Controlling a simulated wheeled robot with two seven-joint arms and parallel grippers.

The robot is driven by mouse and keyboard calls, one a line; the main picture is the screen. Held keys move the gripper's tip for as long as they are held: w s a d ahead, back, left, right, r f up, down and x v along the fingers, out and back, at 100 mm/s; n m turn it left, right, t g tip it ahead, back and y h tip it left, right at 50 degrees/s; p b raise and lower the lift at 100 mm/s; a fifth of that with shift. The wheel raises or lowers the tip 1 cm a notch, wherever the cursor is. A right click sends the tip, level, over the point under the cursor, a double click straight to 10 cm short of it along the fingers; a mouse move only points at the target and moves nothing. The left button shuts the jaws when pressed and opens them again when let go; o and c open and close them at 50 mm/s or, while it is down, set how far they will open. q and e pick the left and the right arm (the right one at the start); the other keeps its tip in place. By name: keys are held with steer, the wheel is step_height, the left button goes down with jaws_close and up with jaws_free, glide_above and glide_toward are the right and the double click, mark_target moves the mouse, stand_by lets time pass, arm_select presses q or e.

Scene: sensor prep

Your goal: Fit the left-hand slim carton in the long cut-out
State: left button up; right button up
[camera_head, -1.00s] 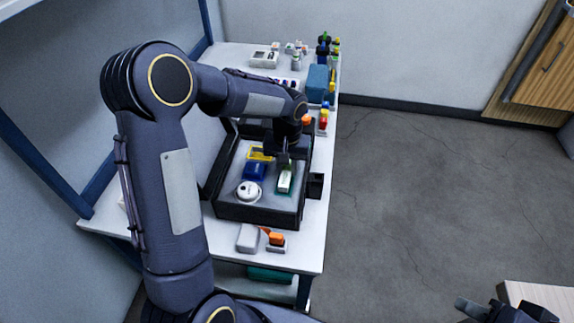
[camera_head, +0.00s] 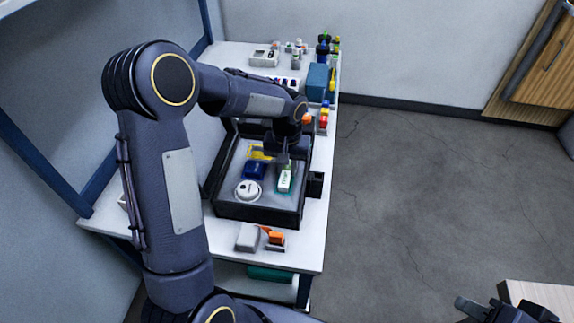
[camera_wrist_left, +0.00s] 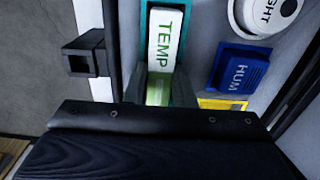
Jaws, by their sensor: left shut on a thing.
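The slim white and green carton marked TEMP (camera_head: 285,178) is at the right side of the black case in the head view. In the left wrist view the carton (camera_wrist_left: 164,45) lies lengthwise along the teal-edged long cut-out (camera_wrist_left: 185,62). Teal shows on both sides of it; whether it is fully down cannot be told. My left gripper (camera_wrist_left: 160,88) is shut on the carton's near end, a finger on each side. In the head view the left gripper (camera_head: 287,155) hides that end. My right gripper (camera_head: 500,310) is at the bottom right, away from the table.
The black case (camera_head: 255,213) holds a blue HUM block (camera_head: 254,170), a round white LIGHT piece (camera_head: 247,192) and a yellow piece (camera_head: 258,153). A grey block (camera_head: 247,237) and an orange part (camera_head: 276,239) lie in front. A teal box (camera_head: 317,83) stands behind.

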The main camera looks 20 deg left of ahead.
arm_select(q)
steer(key=o, duration=1.2)
steer(key=shift+o, duration=0.2)
steer(key=shift+r+p, duration=2.85)
steer(key=shift+r, duration=0.7)
